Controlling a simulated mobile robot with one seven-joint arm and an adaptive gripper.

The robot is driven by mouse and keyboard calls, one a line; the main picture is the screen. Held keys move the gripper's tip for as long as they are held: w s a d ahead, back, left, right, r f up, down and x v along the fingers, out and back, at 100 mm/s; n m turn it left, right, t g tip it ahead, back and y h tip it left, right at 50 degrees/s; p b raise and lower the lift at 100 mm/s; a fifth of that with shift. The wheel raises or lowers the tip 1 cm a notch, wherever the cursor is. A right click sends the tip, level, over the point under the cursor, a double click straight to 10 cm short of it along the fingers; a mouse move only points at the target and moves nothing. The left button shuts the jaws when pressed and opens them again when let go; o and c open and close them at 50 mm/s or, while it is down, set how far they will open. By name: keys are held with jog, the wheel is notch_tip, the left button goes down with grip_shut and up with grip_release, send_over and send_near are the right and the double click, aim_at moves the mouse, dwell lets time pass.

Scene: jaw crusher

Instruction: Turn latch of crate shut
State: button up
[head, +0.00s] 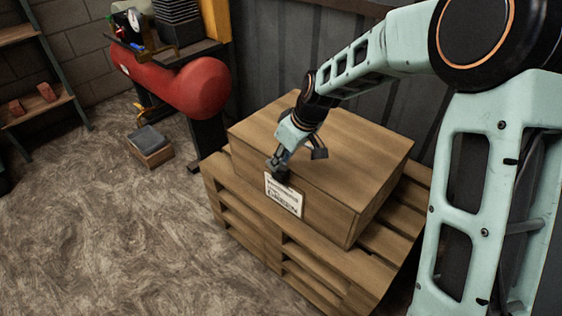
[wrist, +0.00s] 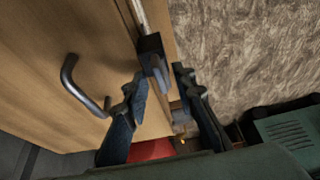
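The wooden crate (head: 330,150) sits closed on stacked pallets. In the wrist view its lid (wrist: 85,50) fills the left side. A black latch (wrist: 153,58) sits on the crate's edge there. My gripper (head: 298,166) is at the front top edge of the crate, above the white label. In the wrist view my gripper (wrist: 160,76) is open, one finger on the lid side and one on the outer side of the latch. Whether either finger touches the latch I cannot tell. In the head view the gripper hides the latch.
A dark bent handle (wrist: 80,88) stands on the lid beside the left finger. Pallets (head: 290,255) jut out below the crate. A red tank (head: 180,85) stands behind left, with a small box (head: 150,147) on the floor. The floor at front left is clear.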

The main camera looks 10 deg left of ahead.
grip_shut()
jog(key=shift+m, duration=0.4)
jog(key=m, duration=0.1)
jog(key=m+h, duration=0.1)
jog(key=shift+s+a+m+t, duration=0.15)
jog(key=shift+m+t, duration=0.15)
jog(key=shift+t, duration=0.1)
jog(key=m, duration=0.2)
jog(key=m+t+h, duration=0.1)
jog(key=m, duration=0.1)
jog(key=shift+a+m+h, duration=0.15)
jog(key=shift+m+h, duration=0.15)
jog(key=m+h, duration=0.1)
jog(key=m, duration=0.1)
jog(key=m+h+p, duration=0.1)
jog(key=m, duration=0.2)
jog(key=shift+a, duration=0.1)
jog(key=m+h+p, duration=0.1)
jog(key=m+p, duration=0.1)
jog(key=m, duration=0.2)
jog(key=shift+m+h, duration=0.3)
jog(key=shift+m, duration=0.2)
jog(key=shift+f, duration=0.1)
